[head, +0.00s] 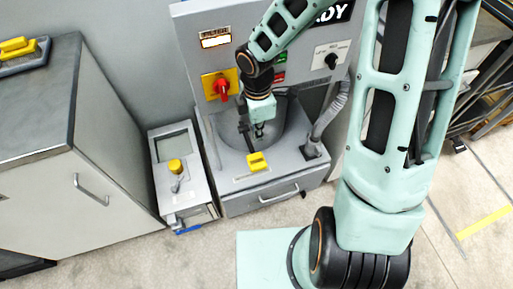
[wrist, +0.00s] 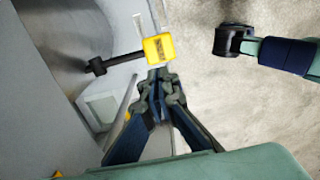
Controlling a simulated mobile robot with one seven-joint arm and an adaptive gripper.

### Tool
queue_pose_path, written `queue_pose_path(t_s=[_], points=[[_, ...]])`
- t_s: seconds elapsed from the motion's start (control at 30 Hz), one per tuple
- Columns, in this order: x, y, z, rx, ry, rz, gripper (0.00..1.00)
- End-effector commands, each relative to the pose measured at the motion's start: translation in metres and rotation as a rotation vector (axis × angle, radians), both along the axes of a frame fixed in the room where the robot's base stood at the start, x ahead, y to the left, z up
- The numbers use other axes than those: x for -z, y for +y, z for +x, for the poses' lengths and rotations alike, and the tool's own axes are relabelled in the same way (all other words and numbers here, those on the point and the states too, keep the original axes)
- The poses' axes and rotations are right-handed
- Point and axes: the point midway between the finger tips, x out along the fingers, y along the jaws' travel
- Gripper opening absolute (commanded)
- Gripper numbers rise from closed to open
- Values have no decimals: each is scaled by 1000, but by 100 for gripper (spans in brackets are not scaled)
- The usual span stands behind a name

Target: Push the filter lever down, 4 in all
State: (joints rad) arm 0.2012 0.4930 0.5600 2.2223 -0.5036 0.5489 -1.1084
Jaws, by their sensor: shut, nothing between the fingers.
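The filter lever appears to be the black rod with a yellow block (head: 257,161) at its end, on the front of the grey machine. In the wrist view its yellow block (wrist: 158,47) carries small dark lettering too blurred to read, and its black rod runs left to a dark pivot. My gripper (head: 259,131) is shut and empty, above and behind the yellow block in the head view. In the wrist view my gripper's fingertips (wrist: 160,76) are just below the block; whether they touch it I cannot tell.
The machine has a round grey basin (head: 284,140), a red knob on a yellow plate (head: 221,86), a lit display (head: 215,42) and a grey hose (head: 330,116). A grey box with a yellow knob (head: 175,166) stands left, beside a cabinet (head: 95,165).

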Motion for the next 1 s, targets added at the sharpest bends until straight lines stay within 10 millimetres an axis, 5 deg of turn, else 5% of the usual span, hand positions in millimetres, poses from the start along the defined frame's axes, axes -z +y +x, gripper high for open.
queue_pose_path(t_s=[0.6,1.0], points=[[118,1,-1,-2,3,0,0],[136,0,0,0,0,1,0]])
